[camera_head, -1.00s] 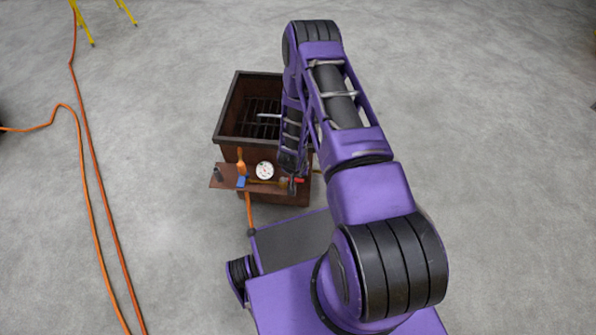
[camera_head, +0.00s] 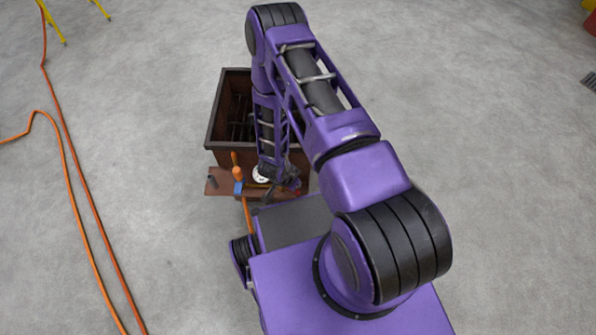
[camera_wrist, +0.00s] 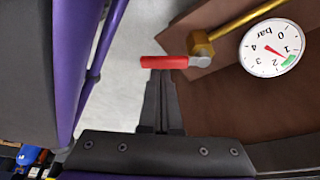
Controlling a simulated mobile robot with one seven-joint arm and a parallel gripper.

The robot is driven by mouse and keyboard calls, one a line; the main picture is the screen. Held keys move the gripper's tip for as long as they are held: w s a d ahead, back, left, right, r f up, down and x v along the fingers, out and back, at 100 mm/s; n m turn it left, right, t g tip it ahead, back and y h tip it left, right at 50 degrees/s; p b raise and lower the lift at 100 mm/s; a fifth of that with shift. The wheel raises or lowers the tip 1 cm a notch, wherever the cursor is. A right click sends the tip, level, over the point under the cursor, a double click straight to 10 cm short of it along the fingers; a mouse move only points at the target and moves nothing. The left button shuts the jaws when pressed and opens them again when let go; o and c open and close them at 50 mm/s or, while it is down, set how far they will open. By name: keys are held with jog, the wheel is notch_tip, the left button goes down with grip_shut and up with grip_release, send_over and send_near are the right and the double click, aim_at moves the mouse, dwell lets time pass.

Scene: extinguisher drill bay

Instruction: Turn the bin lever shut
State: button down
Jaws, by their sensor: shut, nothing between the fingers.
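The red-handled lever (camera_wrist: 165,62) sits on a brass valve (camera_wrist: 201,46) at the end of a brass pipe (camera_wrist: 245,16) in the wrist view. The red handle points left from the valve, out past the edge of the brown shelf. My gripper (camera_wrist: 160,76) is shut and empty. Its fingertips are right at the near side of the red handle; I cannot tell whether they touch. The brown bin (camera_head: 230,150) stands behind the shelf (camera_head: 218,184) in the head view. There my gripper (camera_head: 268,192) is low at the shelf, and my arm hides part of the bin and valve.
A round pressure gauge (camera_wrist: 272,47) is beside the pipe. An orange-handled item (camera_head: 236,160) and a blue part (camera_head: 238,188) are on the shelf. Orange hoses (camera_head: 75,190) run over the floor at left.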

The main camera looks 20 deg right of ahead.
jog(key=shift+s+a+m+g, duration=0.3)
jog(key=shift+a+m, duration=0.1)
jog(key=shift+m, duration=0.6)
jog(key=a+m, duration=0.1)
jog(key=m, duration=0.1)
jog(key=a+m+g, duration=0.1)
jog(key=m, duration=0.1)
jog(key=s+a+m+g, duration=0.1)
jog(key=m, duration=0.1)
jog(key=shift+a, duration=0.2)
jog(key=shift+w, duration=0.15)
